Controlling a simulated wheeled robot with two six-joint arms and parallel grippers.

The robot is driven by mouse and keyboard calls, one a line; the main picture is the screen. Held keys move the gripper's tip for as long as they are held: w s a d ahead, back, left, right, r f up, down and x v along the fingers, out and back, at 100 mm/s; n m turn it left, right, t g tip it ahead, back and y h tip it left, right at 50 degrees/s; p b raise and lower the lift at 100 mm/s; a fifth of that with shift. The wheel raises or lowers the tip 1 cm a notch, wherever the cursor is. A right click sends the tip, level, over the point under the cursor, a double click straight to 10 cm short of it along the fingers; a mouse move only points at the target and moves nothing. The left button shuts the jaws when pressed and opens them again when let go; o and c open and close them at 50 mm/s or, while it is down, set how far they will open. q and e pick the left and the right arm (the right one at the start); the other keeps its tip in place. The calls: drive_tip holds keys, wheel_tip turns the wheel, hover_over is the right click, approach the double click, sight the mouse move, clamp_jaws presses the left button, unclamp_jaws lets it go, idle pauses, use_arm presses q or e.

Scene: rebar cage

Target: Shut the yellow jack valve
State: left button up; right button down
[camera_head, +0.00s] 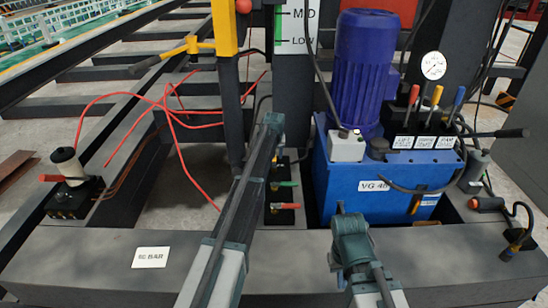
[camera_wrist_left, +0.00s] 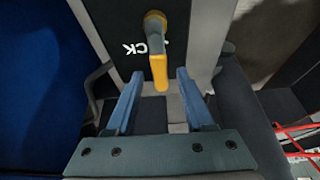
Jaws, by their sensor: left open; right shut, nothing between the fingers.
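The yellow jack valve handle (camera_wrist_left: 158,68) shows in the left wrist view, on a black plate with the white letters "CK" upside down. It runs from its round pivot at the top down toward my left gripper (camera_wrist_left: 160,75). The left gripper is open, its fingers on either side of the handle's lower end, with gaps visible; contact cannot be told. In the head view my left arm covers the yellow valve and the left fingertips. My right gripper (camera_head: 347,222) is shut and empty in front of the blue power unit.
A green-handled valve (camera_head: 285,183) and a red-handled valve (camera_head: 285,206) sit just right of my left arm. The blue power unit (camera_head: 325,180) with its motor (camera_head: 362,70) stands to the right. Red hoses (camera_head: 170,115) loop at left. The front beam (camera_head: 110,270) carries a bar label.

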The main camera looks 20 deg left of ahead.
use_arm(q)
clamp_jaws()
idle(1.4)
